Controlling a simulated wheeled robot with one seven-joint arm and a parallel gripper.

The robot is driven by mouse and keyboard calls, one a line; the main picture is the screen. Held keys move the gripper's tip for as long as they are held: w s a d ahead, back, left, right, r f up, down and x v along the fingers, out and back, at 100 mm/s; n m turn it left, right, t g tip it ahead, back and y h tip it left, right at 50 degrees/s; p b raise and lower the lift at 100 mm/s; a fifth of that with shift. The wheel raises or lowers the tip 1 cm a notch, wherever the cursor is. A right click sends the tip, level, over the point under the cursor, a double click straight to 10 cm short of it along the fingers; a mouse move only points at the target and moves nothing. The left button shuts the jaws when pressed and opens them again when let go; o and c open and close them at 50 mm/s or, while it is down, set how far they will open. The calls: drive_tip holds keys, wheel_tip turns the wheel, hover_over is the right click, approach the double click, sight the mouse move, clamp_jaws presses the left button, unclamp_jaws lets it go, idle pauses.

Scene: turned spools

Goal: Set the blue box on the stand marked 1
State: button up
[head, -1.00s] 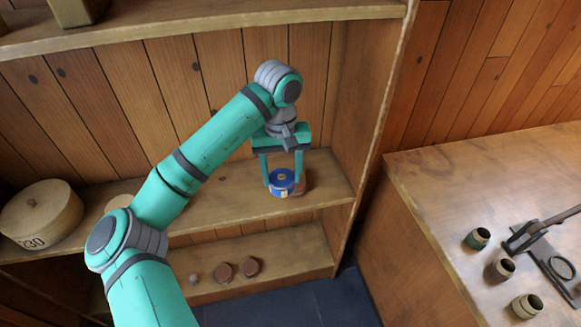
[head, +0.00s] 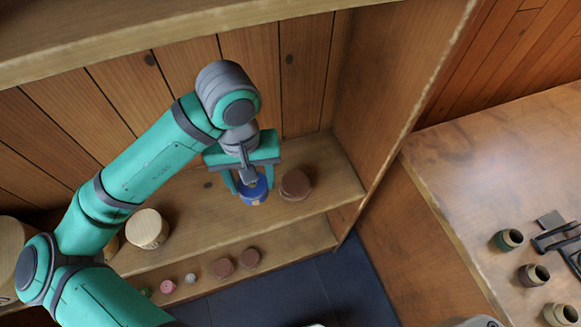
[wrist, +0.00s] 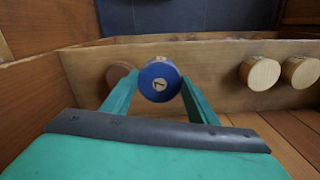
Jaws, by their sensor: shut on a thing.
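The blue box (head: 254,190) is small and round. My gripper (head: 251,187) is shut on it at the middle shelf; I cannot tell whether its underside touches the board. In the wrist view the blue box (wrist: 158,82) sits between the fingertips of my gripper (wrist: 160,88), its round face toward the camera with a small pale label whose mark I cannot read surely. A stand marked 1 cannot be made out in these frames.
A brown round box (head: 295,185) stands just right of the blue one. A pale wooden round box (head: 147,229) stands left on the same shelf (head: 325,170). Several small round things, including a brown one (head: 249,258), are on the lower shelf. A bench (head: 470,170) with pots is at right.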

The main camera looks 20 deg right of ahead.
drive_tip(key=shift+w+d+f, duration=1.05)
drive_tip(key=shift+d+f, duration=1)
drive_tip(key=shift+f, duration=0.1)
drive_tip(key=shift+w+d+f, duration=1.05)
drive_tip(key=shift+d+f, duration=1.05)
drive_tip(key=shift+f, duration=0.1)
drive_tip(key=shift+w+d+f, duration=1.05)
drive_tip(key=shift+d+f, duration=1)
drive_tip(key=shift+f, duration=0.1)
drive_tip(key=shift+f, duration=0.2)
drive_tip(key=o, duration=1)
drive_tip(key=shift+o, duration=0.2)
drive_tip(key=shift+r, duration=0.1)
wheel_tip(320, 180, up, 12)
drive_tip(key=shift+r, duration=0.15)
